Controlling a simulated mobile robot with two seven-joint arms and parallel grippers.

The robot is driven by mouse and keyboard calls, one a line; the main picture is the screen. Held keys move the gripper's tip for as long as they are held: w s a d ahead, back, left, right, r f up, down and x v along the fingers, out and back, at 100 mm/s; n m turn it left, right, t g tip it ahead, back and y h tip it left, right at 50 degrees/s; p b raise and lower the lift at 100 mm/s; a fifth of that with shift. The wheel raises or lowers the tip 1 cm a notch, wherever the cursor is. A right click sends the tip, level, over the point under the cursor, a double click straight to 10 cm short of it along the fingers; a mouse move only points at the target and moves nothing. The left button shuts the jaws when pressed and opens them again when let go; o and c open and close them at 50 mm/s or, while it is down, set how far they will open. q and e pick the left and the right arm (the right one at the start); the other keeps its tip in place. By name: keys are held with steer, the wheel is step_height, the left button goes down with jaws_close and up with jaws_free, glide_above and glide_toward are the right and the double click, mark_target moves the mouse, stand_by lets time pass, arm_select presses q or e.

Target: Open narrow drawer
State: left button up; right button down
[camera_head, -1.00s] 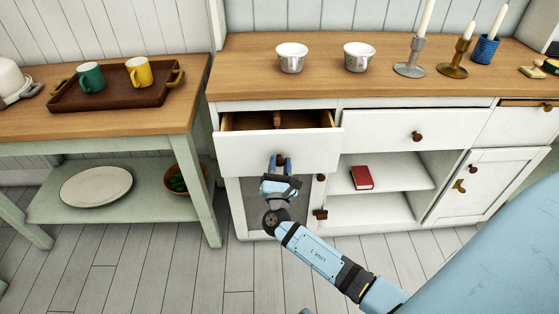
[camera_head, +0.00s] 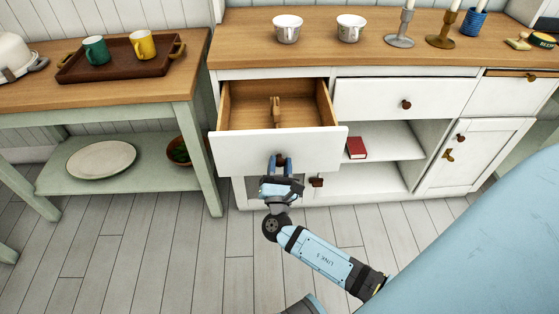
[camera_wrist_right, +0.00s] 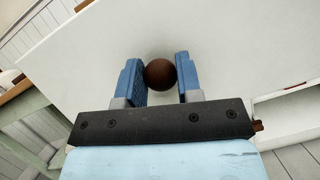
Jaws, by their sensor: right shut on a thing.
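The narrow drawer (camera_head: 240,151) at the left of the white cabinet stands well open, and its wooden inside shows with a small wooden item (camera_head: 276,110) in it. My right gripper (camera_head: 281,163) is at the drawer's front, shut on its round brown knob (camera_wrist_right: 160,74). In the right wrist view the two blue fingers (camera_wrist_right: 159,78) stand on either side of the knob, with the white drawer front behind. My left gripper is not in view.
The wider drawer (camera_head: 380,98) to the right is shut. White cups (camera_head: 287,29) and candlesticks (camera_head: 400,30) stand on the cabinet top. A side table (camera_head: 120,110) with a tray (camera_head: 110,67) stands at the left. The plank floor (camera_head: 150,260) in front is clear.

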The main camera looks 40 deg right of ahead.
steer(key=shift+s+a, duration=0.1)
steer(key=shift+s, duration=0.1)
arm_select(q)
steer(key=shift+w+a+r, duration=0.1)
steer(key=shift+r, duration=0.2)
arm_select(e)
steer(key=c, duration=0.8)
jaws_free()
